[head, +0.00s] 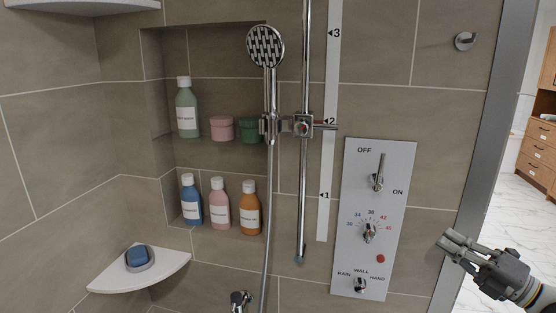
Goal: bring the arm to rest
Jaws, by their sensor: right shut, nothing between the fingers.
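My right gripper (452,243) is at the lower right of the head view, with its arm coming in from the right edge. Its fingers are shut and empty, pointing left. It is apart from the grey control panel (392,200), to the right of the panel's lower half, in front of the tiled wall and the wall's metal edge. My left gripper does not show.
A hand shower (266,48) sits on a riser rail (306,190) left of the panel. Several bottles, one green (187,110), stand in the wall niche. A corner shelf (172,270) bears a blue soap (138,257). Free floor (500,190) shows at right.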

